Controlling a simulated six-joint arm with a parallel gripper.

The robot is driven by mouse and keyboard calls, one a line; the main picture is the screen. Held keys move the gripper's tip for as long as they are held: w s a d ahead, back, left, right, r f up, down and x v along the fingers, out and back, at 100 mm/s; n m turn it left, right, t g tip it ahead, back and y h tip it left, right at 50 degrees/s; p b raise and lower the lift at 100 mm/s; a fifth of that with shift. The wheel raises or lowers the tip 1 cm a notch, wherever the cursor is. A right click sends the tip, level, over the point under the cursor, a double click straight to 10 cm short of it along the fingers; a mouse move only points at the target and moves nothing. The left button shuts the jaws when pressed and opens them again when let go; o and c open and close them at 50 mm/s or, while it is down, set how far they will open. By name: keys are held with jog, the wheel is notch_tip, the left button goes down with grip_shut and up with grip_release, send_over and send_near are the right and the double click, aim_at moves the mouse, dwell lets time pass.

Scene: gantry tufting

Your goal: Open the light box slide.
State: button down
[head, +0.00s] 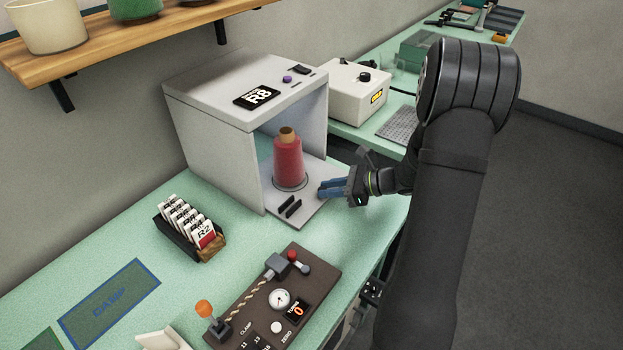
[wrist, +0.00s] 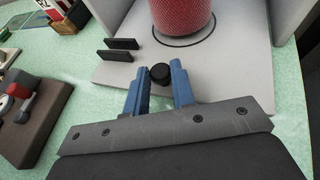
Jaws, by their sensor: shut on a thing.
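The light box (head: 205,128) is a pale grey box, open at its front, on the green bench. A pale grey plate (head: 306,208) extends out of its open front; it also shows in the wrist view (wrist: 115,75). A red yarn cone (head: 288,160) stands upright on the plate, inside a ring mark. My gripper (head: 321,189) is at the plate's right front, low beside the cone. In the wrist view my gripper (wrist: 159,71) has its blue fingers shut on a small black knob (wrist: 160,76) at the plate. The knob is hidden in the head view.
Two black bars (head: 290,208) stand on the plate left of my gripper. A rack of labelled cards (head: 187,228) and a brown gauge panel (head: 276,300) sit nearer on the bench. A white device (head: 345,90) stands behind. A wooden shelf (head: 130,38) with pots hangs above.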

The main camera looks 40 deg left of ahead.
jog(key=d, duration=0.7)
jog(key=c, duration=1.3)
grip_release()
jog(key=shift+o, duration=0.2)
jog(key=shift+d, duration=0.1)
jog(key=v, duration=1.7)
jog(key=shift+w, duration=0.2)
jog(key=shift+d, duration=0.1)
jog(key=x, duration=1.7)
jog(key=shift+s+a, duration=0.2)
